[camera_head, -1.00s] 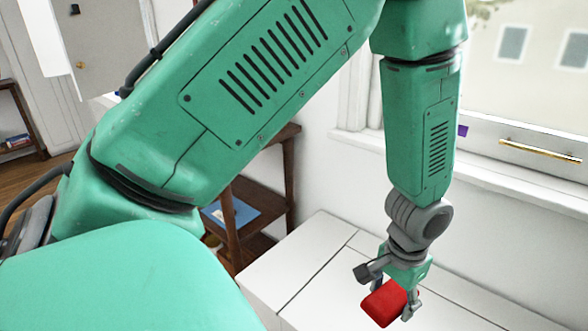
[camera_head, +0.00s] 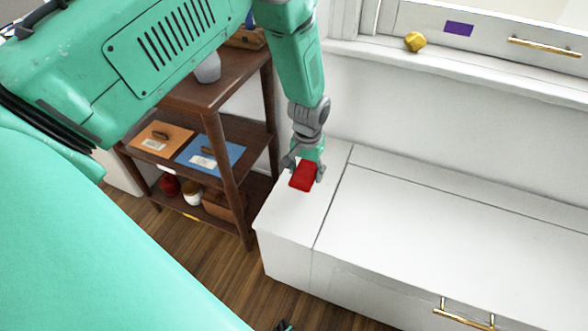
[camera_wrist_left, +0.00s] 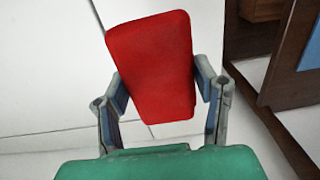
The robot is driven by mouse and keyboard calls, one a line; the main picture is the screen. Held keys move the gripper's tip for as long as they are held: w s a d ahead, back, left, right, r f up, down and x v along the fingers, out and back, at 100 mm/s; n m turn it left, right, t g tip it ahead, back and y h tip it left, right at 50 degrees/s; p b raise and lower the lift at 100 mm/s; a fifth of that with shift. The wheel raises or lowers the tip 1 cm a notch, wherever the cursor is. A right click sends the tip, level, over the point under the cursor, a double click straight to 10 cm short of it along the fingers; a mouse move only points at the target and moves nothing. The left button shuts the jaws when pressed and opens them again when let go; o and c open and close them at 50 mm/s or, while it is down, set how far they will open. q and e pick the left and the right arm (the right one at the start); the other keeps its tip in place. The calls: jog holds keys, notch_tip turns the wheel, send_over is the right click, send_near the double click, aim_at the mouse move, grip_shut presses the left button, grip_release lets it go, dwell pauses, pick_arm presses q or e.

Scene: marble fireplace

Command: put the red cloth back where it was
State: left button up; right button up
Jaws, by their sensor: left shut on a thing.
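The red cloth (camera_head: 303,176) looks like a small folded block. My left gripper (camera_head: 305,172) is shut on it, over the left end of the white window bench (camera_head: 440,230). In the left wrist view the red cloth (camera_wrist_left: 152,65) sits between the two fingers of my left gripper (camera_wrist_left: 162,90) and sticks out past them. I cannot tell whether the cloth touches the bench top. A small dark and green tip at the bottom edge of the head view seems to be my right gripper (camera_head: 284,326); the rest is cut off.
A dark wooden shelf (camera_head: 232,190) stands left of the bench, holding an orange folder (camera_head: 160,138), a blue folder (camera_head: 210,155) and a grey vase (camera_head: 207,68). A yellow lump (camera_head: 414,42) sits on the window sill. The bench top right of the gripper is clear.

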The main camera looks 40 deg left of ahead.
pick_arm(q)
jog(key=f, duration=0.1)
jog(key=a+f, duration=0.1)
jog(key=f, duration=0.1)
jog(key=f+b, duration=0.1)
jog(key=f, duration=0.1)
jog(key=shift+a, duration=0.3)
jog(key=shift+a+f, duration=0.1)
jog(key=shift+f, duration=0.5)
jog(key=shift+d+f+b, duration=0.2)
jog(key=shift+f+b, duration=0.15)
jog(key=shift+f, duration=0.25)
jog(key=shift+d+f+b, duration=0.15)
jog(key=shift+f+b, duration=0.15)
jog(key=shift+f, duration=0.25)
jog(key=shift+d+f, duration=0.1)
pick_arm(e)
jog(key=f, duration=0.2)
jog(key=shift+a+f, duration=0.2)
jog(key=shift+f, duration=0.1)
